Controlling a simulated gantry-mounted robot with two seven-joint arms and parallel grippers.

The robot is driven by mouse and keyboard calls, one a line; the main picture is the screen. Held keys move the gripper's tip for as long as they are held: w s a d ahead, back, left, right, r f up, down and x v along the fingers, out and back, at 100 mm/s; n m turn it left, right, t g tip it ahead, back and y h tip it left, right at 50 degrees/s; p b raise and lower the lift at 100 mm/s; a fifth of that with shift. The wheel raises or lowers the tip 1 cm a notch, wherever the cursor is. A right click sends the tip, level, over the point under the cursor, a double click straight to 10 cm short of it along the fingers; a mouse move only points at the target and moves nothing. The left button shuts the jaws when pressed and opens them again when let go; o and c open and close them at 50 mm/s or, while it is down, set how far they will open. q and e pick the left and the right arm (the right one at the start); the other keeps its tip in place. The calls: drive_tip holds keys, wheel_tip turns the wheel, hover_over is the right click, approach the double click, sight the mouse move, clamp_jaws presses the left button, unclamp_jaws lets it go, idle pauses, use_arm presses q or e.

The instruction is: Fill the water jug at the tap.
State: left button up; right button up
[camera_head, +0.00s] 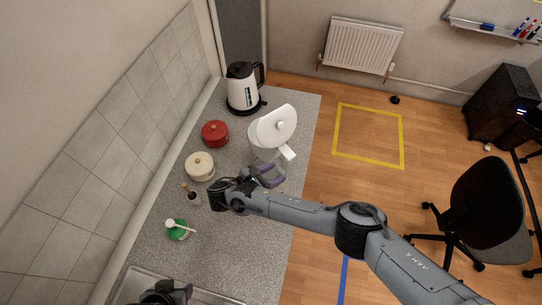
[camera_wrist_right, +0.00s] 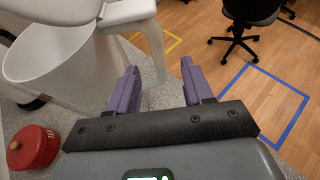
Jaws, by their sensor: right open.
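The water jug (camera_head: 267,152) is clear to whitish, with a white lid and a white handle (camera_head: 289,152). It stands on the grey counter near the right edge. My right gripper (camera_head: 270,174) is open, just in front of the jug at handle side. In the right wrist view, the jug (camera_wrist_right: 52,55) fills the upper left, and its handle (camera_wrist_right: 156,45) hangs before the gap between the open purple fingers (camera_wrist_right: 160,85). I cannot tell if they touch. My left gripper (camera_head: 168,291) is partly in view at the bottom edge, over the sink (camera_head: 135,287). No tap is visible.
A kettle (camera_head: 243,92) stands behind the jug. A red pot (camera_head: 214,133), a cream pot (camera_head: 200,166), a small dark bottle (camera_head: 192,197) and a green item with a white handle (camera_head: 176,230) line the left side. The counter (camera_head: 232,240) is clear in front.

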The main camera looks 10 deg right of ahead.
sight(287, 168)
drive_tip(key=b+x, duration=0.2)
drive_tip(key=x, duration=0.1)
drive_tip(key=shift+d+f, duration=0.2)
drive_tip(key=shift+f, duration=0.15)
drive_tip(key=shift+w+d+b, duration=0.25)
drive_tip(key=shift+d+b, duration=0.15)
drive_tip(key=shift+b, duration=0.1)
drive_tip(key=shift+w+d+f+b, duration=0.15)
drive_tip(key=shift+d+f+b, duration=0.1)
drive_tip(key=shift+b, duration=0.2)
drive_tip(key=shift+b+x, duration=0.9)
drive_tip(key=shift+w+d+f, duration=0.1)
drive_tip(key=shift+w+d, duration=0.4)
drive_tip(key=shift+d, duration=0.35)
drive_tip(key=shift+w+d+f, duration=0.1)
drive_tip(key=shift+d+f, duration=0.05)
drive_tip(key=shift+d, duration=0.1)
drive_tip(key=shift+c, duration=0.2)
